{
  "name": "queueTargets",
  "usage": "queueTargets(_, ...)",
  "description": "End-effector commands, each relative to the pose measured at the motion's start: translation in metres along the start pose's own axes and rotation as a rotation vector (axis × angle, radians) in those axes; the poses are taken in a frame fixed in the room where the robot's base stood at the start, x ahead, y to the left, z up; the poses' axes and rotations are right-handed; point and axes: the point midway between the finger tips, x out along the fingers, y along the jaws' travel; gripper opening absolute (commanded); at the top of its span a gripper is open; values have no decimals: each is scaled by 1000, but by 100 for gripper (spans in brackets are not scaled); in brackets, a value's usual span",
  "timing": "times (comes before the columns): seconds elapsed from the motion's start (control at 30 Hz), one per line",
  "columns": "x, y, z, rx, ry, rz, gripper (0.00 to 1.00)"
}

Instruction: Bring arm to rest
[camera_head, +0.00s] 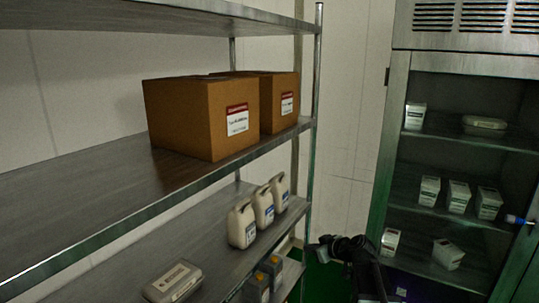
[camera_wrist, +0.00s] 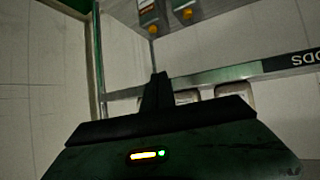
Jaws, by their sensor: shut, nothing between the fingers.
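My gripper (camera_wrist: 155,92) is shut and empty in the wrist view, its dark fingers together in front of the shelf frame. In the head view my black arm shows at the bottom, right of the metal shelf rack's post, with its end near the lower shelf. The finger details are too small to tell there. The arm touches nothing that I can make out.
A metal shelf rack (camera_head: 90,189) fills the left, with two cardboard boxes (camera_head: 195,120) on its middle shelf. White jugs (camera_head: 242,226) and a grey case (camera_head: 172,282) stand lower. An open cabinet (camera_head: 398,150) with several white cartons (camera_head: 458,196) stands at the right.

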Motion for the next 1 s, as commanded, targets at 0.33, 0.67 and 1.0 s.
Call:
queueTargets(0.33,-90,-140,164,385,-876,125,0)
queueTargets(0.67,-114,-137,182,633,-981,284,0)
queueTargets(1.0,-113,-137,181,630,-978,281,0)
